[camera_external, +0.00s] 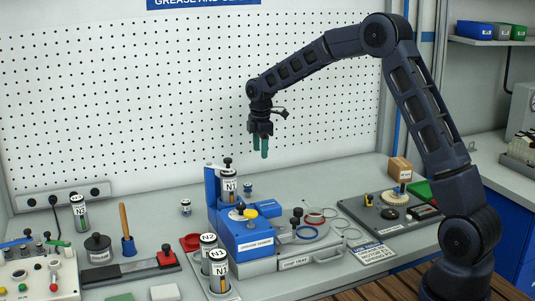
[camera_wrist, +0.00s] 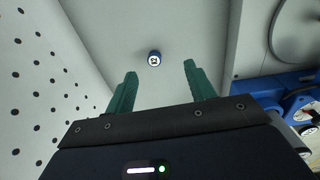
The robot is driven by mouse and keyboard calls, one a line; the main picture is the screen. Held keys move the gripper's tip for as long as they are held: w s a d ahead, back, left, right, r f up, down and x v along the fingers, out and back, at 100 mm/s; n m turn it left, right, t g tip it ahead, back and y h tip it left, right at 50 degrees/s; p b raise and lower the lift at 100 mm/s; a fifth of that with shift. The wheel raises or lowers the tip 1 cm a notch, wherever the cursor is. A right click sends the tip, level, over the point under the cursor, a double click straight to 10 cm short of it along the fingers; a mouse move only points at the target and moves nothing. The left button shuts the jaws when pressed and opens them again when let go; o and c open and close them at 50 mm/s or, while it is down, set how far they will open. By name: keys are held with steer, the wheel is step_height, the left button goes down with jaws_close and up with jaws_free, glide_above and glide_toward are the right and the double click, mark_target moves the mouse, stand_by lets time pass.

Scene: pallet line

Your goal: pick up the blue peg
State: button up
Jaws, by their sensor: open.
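In the wrist view, a small round blue thing with a white, dark-marked top (camera_wrist: 154,57), which looks like the blue peg, stands on the grey bench. It appears between and just beyond the two green fingertips of my gripper (camera_wrist: 160,70). My gripper (camera_external: 260,149) is open and empty, pointing down, high above the bench in the outside view. A small upright blue-and-white piece (camera_external: 248,190) behind the blue machine seems to be the same peg, apart from the fingers. Its lower part is hard to make out.
The blue dispenser machine (camera_external: 247,238) with an N-marked canister (camera_external: 229,188) stands in front of the peg. The pegboard wall (camera_external: 150,90) rises behind. Another small capped piece (camera_external: 186,207) stands to the left. A dark tool board (camera_external: 385,214) lies right. Bench around the peg is clear.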

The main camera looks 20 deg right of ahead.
steer(key=n, duration=0.2)
glide_toward(248, 184)
steer(key=shift+s+d+f, duration=0.1)
steer(key=shift+d+f, duration=0.05)
steer(key=shift+d, duration=0.05)
step_height(248, 184, down, 6)
steer(key=shift+a+r, duration=0.1)
steer(key=shift+r, duration=0.05)
steer(key=shift+w+a+f, duration=0.1)
steer(key=shift+f, duration=1.15)
steer(key=shift+w+a+f, duration=0.1)
steer(key=shift+f, duration=1.2)
steer(key=c, duration=1)
steer(key=shift+c, duration=0.2)
steer(key=shift+r, duration=0.15)
